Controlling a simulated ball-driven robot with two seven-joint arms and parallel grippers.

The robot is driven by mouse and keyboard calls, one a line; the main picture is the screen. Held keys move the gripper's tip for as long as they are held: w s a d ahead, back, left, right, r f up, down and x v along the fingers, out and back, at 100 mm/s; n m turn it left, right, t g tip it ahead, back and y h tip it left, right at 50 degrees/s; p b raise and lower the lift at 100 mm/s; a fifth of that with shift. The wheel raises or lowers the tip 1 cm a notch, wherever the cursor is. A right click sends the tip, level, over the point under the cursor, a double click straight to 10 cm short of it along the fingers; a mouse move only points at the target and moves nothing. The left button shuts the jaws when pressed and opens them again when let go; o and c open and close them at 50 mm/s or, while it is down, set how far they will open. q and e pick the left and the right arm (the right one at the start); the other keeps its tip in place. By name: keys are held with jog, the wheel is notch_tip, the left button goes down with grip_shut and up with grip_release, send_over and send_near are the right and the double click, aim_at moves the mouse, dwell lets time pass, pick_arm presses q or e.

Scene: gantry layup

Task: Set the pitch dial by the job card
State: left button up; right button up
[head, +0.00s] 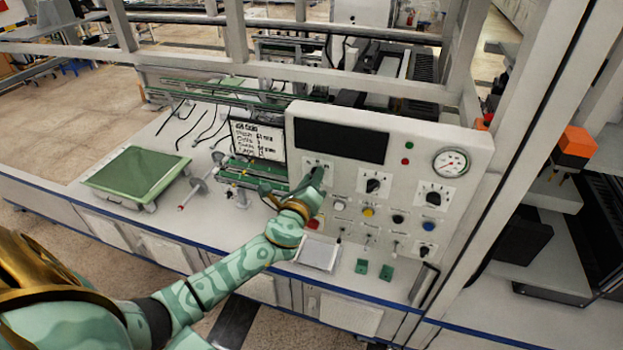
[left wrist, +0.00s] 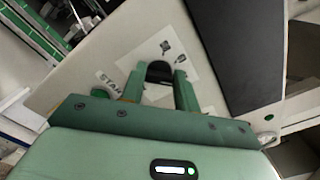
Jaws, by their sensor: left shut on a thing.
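The job card (head: 257,140) stands upright left of the white control panel (head: 463,150); its small print is too blurred for me to read surely. My left gripper (head: 309,180) is at the panel's leftmost dial, below the dark screen. In the left wrist view my left gripper (left wrist: 158,86) is shut on a black dial knob (left wrist: 160,70), one finger on each side. The dial's white plate shows small symbols and partly covered letters. The knob's pointer is hidden. Two other black dials, a middle one (head: 374,186) and a right one (head: 433,198), are untouched. My right gripper is not in view.
A dark screen (head: 341,141) and a round gauge (head: 450,162) are on the panel. Coloured buttons and small switches sit below the dials. A green-topped tray (head: 131,172) lies at the bench's left. A pale pad (head: 318,253) lies below my forearm. A frame post stands right.

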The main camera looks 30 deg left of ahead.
pick_arm(q)
jog(key=shift+f, duration=0.1)
jog(key=o, duration=1)
jog(key=shift+s, duration=0.1)
jog(key=b+v, duration=0.2)
jog(key=v, duration=1.4)
jog(key=shift+s+b, duration=0.1)
jog(key=shift+b, duration=0.2)
